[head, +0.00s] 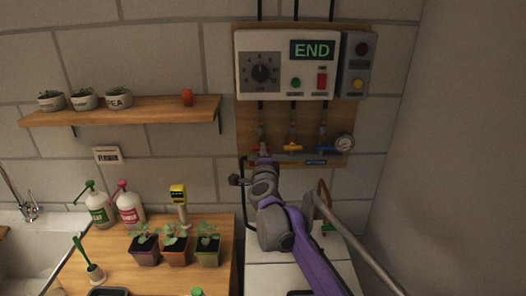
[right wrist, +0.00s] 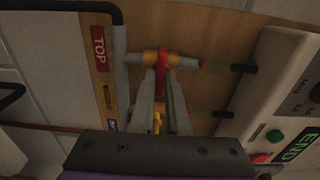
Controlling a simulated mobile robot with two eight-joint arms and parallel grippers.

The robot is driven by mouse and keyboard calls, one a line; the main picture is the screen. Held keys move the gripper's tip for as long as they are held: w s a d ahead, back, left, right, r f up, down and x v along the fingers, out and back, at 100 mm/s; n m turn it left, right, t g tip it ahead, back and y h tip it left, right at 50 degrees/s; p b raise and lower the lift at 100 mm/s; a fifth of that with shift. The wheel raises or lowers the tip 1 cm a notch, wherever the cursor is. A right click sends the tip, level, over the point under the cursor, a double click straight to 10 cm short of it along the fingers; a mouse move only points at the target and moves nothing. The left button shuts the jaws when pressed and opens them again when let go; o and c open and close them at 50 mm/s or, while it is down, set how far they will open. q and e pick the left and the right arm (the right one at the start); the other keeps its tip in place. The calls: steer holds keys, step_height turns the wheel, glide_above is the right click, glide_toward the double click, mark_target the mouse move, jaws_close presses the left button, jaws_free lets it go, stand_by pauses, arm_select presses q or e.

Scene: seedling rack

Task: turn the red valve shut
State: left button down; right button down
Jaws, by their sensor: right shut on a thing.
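The red valve (right wrist: 162,61) sits on a short brass-coloured pipe on the wooden panel. In the right wrist view its red handle looks to lie across the pipe, between my right gripper's fingers (right wrist: 164,85). My right gripper (head: 263,156) is shut on this handle. In the head view the gripper covers most of the red valve, and only a bit of red (head: 255,148) shows at its left. My left gripper is not in view.
Above hangs a control box (head: 276,85) reading END. A wooden shelf (head: 150,111) with pots is at left; seedlings (head: 174,246) stand on the counter below.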

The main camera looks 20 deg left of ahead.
stand_by(0.4)
steer(key=c, duration=0.9)
jaws_free()
steer(key=shift+s, duration=0.1)
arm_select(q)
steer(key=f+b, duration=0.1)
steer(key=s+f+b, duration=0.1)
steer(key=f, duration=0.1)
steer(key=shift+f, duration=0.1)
arm_select(e)
steer(key=v, duration=1)
steer(key=shift+s+d, duration=0.2)
steer(key=shift+s, duration=0.1)
